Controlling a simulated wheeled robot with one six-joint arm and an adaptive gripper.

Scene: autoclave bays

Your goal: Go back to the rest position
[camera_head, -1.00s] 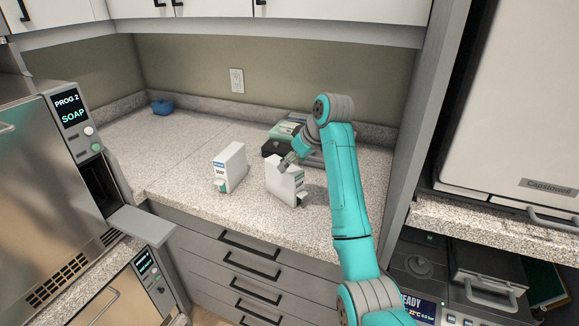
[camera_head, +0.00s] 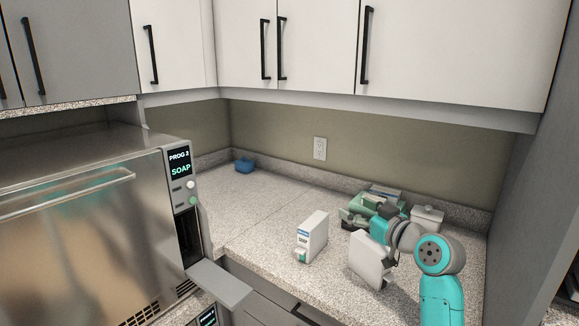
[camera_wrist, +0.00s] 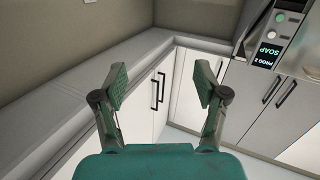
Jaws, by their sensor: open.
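My gripper is open and empty in the wrist view (camera_wrist: 160,80), with its two green-padded fingers spread wide apart. In the head view my teal and grey arm is at the lower right, bent over the counter. There the gripper end (camera_head: 352,217) points left, above and behind a white box (camera_head: 368,262). Nothing is held between the fingers.
A second white box (camera_head: 313,236) with a blue-green label stands on the speckled counter (camera_head: 262,222). A small blue object (camera_head: 244,165) lies in the back corner. A steel autoclave (camera_head: 90,225) reading "SOAP" is at left. White cabinets (camera_head: 300,45) hang above.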

